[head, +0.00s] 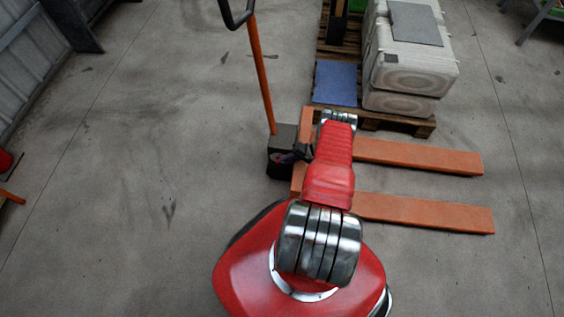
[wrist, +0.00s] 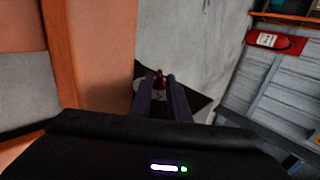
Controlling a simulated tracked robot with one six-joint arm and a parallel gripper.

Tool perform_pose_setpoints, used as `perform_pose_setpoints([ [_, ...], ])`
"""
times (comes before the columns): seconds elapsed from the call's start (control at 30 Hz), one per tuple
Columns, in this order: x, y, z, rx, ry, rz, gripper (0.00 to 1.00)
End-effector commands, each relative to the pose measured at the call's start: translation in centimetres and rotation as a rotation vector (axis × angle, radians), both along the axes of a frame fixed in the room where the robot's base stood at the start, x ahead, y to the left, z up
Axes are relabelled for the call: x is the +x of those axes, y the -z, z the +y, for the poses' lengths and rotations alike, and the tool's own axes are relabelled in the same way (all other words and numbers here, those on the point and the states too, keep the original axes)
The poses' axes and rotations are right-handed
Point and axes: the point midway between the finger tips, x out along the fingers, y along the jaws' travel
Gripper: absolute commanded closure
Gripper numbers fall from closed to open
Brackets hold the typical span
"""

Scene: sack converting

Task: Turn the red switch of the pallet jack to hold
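The pallet jack has two orange forks (head: 430,157) pointing right, a tall orange handle (head: 263,80) and a dark housing (head: 282,140) at the handle's foot. Its red switch (wrist: 160,76) shows small in the wrist view, in front of a pale patch. My gripper (wrist: 160,80) is open, with one dark finger on each side of the switch in the picture. I cannot tell whether the fingertips touch the switch or how the switch is turned. In the head view my gripper (head: 300,153) is at the housing's right side, and the switch itself cannot be made out.
A pallet (head: 400,122) with pale sacks (head: 412,62) and a blue sheet (head: 336,83) stands behind the forks. A red fire extinguisher (wrist: 275,41) hangs on the corrugated wall (wrist: 255,85). The floor (head: 150,130) to the left is clear.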

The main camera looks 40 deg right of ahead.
Motion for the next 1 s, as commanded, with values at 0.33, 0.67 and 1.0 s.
perform_pose_setpoints([
  [0.33,1.6,2.1,1.3,0.001,-0.001,0.0,0.84],
  [0.67,1.8,2.3,1.4,0.0,0.001,0.0,0.84],
  [1.0,1.7,2.3,1.3,0.0,0.001,0.0,1.0],
])
